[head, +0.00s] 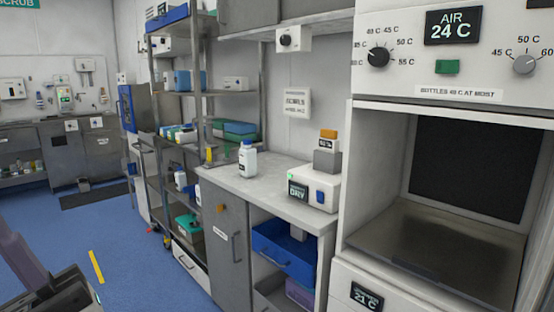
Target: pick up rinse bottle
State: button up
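A white bottle with a blue cap (248,160) stands upright on the light grey counter (225,178), left of a white box-shaped device. It has a dark label that is too small to read, so I cannot confirm that it is the rinse bottle.
A white device (314,190) with a green light sits on the counter's right. A blue drawer (285,252) stands open below. At right is a warming cabinet (420,240) with an open front.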

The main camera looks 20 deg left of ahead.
aim_at(248, 155)
jog(key=i+j+z, duration=0.1)
jog(key=j, duration=0.25)
jog(key=i+j+z, duration=0.1)
jog(key=i+j, duration=0.15)
jog(key=j, duration=0.15)
jog(key=i+j+z, duration=0.1)
jog(key=j, duration=0.3)
jog(key=i+j+z, duration=0.1)
jog(key=j, duration=0.3)
jog(key=i+j+z, duration=0.1)
jog(key=i+j, duration=0.15)
jog(key=j, duration=0.15)
jog(key=i+j, duration=0.15)
jog(key=j, duration=0.3)
jog(key=i+j, duration=0.1)
jog(key=j, duration=0.3)
jog(key=i+j, duration=0.15)
jog(key=j, duration=0.3)
jog(key=i+j, duration=0.1)
jog(key=j, duration=0.35)
jog(key=i+j, duration=0.15)
jog(key=j, duration=0.25)
jog(key=i+j, duration=0.1)
jog(key=j, duration=0.35)
jog(key=i, duration=0.5)
